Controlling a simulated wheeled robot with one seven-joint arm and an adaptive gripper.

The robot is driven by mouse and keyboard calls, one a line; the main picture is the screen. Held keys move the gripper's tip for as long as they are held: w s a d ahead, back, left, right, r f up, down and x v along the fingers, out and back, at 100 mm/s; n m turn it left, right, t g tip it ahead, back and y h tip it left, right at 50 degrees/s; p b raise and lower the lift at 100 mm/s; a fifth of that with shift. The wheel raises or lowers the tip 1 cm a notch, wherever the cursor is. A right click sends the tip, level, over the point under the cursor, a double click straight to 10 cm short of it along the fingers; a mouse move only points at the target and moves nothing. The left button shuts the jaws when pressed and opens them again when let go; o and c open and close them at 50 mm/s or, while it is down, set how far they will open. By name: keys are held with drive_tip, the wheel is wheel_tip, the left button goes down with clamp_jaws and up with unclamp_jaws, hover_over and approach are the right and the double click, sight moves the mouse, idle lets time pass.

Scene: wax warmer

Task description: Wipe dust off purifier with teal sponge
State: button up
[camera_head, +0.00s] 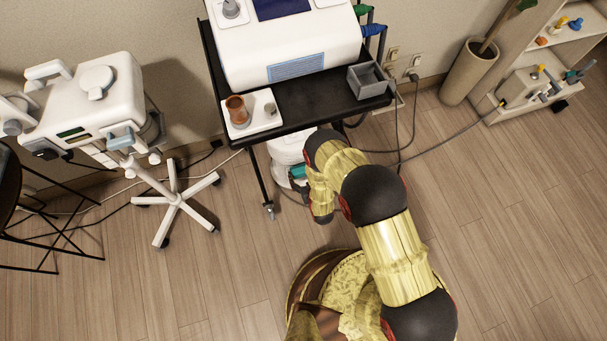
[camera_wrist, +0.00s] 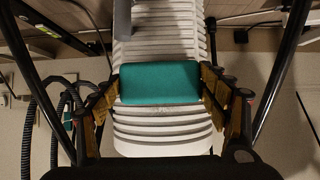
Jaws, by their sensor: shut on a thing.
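The teal sponge (camera_wrist: 160,83) is held between the two fingers of my gripper (camera_wrist: 160,88) in the wrist view. The white ribbed purifier (camera_wrist: 165,130) is directly behind the sponge; I cannot tell whether the sponge touches it. In the head view, the purifier (camera_head: 284,150) stands under the black cart, partly hidden by the cart top and my arm. A bit of the teal sponge (camera_head: 298,172) shows in front of it, and my gripper there is mostly hidden behind my arm. No dust can be made out on the visible ribs.
The black cart (camera_head: 335,105) carries a white machine (camera_head: 290,45), a white tray (camera_head: 252,128) with a brown cup, and a grey box (camera_head: 368,80). Cart legs and dark hoses (camera_wrist: 38,110) flank my gripper. A wheeled stand (camera_head: 175,200) is left; open floor lies right.

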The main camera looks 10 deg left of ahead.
drive_tip(key=shift+w+a, duration=0.3)
drive_tip(key=shift+w, duration=0.15)
idle(0.7)
drive_tip(key=shift+r, duration=0.1)
drive_tip(key=shift+r+p, duration=2)
drive_tip(key=shift+r, duration=0.75)
drive_tip(key=shift+w+a, duration=0.2)
drive_tip(key=shift+w, duration=0.1)
drive_tip(key=shift+f+b, duration=0.15)
drive_tip(key=shift+b, duration=0.15)
drive_tip(key=shift+f+b, duration=1.55)
drive_tip(key=shift+f, duration=0.8)
drive_tip(key=shift+c, duration=0.7)
drive_tip(key=s+d+p, duration=0.1)
drive_tip(key=s+d, duration=0.2)
drive_tip(key=s, duration=0.3)
drive_tip(key=shift+d, duration=0.35)
